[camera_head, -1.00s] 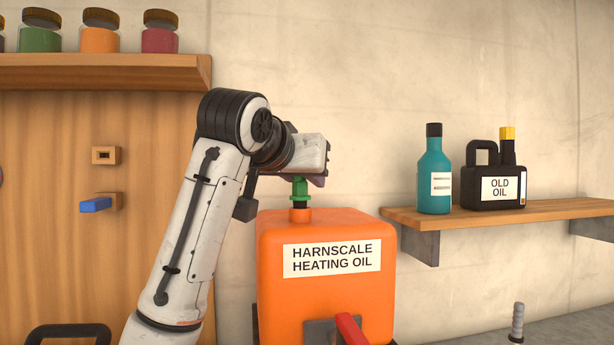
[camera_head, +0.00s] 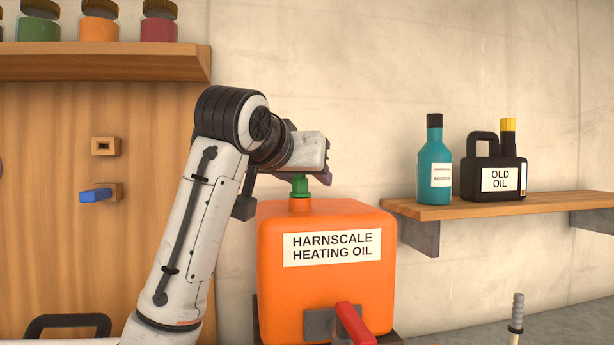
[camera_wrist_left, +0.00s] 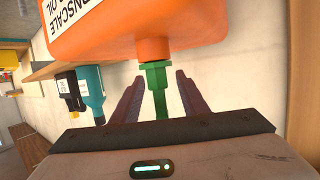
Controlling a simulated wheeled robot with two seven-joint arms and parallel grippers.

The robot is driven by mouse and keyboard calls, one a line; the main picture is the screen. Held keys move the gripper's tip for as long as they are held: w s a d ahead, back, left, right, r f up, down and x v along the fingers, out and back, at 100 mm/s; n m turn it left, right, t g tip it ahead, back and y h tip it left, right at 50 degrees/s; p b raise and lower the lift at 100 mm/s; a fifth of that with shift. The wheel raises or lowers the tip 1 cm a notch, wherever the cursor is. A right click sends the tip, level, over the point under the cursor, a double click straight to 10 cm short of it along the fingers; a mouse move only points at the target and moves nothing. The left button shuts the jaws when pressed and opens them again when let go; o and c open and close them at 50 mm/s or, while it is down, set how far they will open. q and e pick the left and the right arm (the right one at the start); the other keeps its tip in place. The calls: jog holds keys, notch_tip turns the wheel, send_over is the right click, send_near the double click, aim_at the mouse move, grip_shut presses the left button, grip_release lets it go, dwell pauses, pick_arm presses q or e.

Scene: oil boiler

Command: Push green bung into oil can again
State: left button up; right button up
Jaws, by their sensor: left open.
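The green bung (camera_head: 300,187) sits upright on the neck of the orange oil can (camera_head: 275,285), labelled "HARNSCALE HEATING OIL". Its green part meets the orange neck, with no dark stem showing between them. My left gripper (camera_head: 320,178) is right above the bung, its hand covering the bung's top in the head view. In the left wrist view the bung (camera_wrist_left: 155,80) lies between the two open fingers, with a gap on each side, and its end is close to the palm. Whether the palm touches it cannot be told. My right gripper is not in view.
A red lever (camera_head: 352,322) sticks out at the can's front. Right, a wooden shelf (camera_head: 560,204) holds a teal bottle (camera_head: 434,165) and a black "OLD OIL" can (camera_head: 480,198). Left, a wooden panel (camera_head: 50,200) has a blue peg (camera_head: 96,195). A jar shelf (camera_head: 100,65) is above.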

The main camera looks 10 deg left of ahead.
pick_arm(q)
jog(key=v, duration=0.9)
jog(key=shift+r, duration=0.1)
jog(key=shift+s+r, duration=0.1)
jog(key=shift+s, duration=0.4)
